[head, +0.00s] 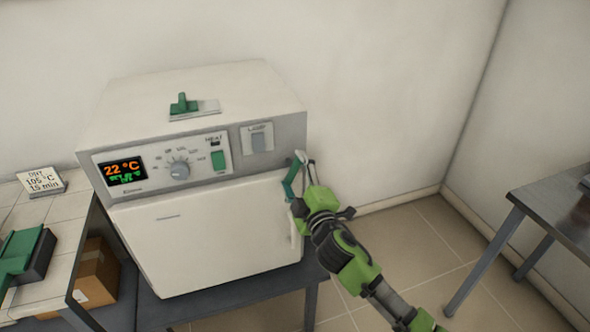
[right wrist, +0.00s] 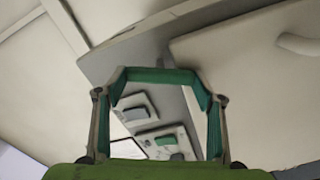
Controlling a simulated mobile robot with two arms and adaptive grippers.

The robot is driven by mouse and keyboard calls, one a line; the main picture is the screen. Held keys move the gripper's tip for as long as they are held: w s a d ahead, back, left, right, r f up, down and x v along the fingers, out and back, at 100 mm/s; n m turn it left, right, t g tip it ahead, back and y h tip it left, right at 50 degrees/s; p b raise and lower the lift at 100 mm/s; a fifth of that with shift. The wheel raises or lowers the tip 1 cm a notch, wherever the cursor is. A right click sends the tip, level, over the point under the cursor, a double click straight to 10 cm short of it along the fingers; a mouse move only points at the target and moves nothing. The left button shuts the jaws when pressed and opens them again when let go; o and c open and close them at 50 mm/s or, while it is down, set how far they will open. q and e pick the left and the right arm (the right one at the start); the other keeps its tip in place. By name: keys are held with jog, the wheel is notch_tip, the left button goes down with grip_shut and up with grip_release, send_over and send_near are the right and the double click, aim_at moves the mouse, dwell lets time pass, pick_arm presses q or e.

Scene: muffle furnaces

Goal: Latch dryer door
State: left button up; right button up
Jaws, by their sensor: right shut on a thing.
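The dryer is a white box oven (head: 205,145) on a dark stand, with a display reading 22 °C. Its white door (head: 205,235) looks shut or nearly so; a small gap cannot be ruled out. My right gripper (head: 301,167) is at the door's upper right edge, shut on what looks like the green latch handle (head: 290,182). The fingers hide part of the latch. My left gripper is not in view.
A white door handle (head: 295,232) is just below my right gripper. A green-handled piece (head: 185,104) sits on the dryer's top. A bench with a sign (head: 41,181) stands at left, above a cardboard box (head: 95,272). A grey table (head: 560,205) stands at right, with open floor between.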

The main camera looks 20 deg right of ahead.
jog(key=n+p, duration=0.1)
jog(key=n, duration=0.3)
jog(key=shift+n, duration=0.4)
jog(key=shift+f, duration=0.1)
dwell(0.3)
jog(key=o, duration=1.1)
jog(key=shift+a, duration=0.1)
jog(key=s, duration=1.2)
jog(key=shift+d, duration=0.25)
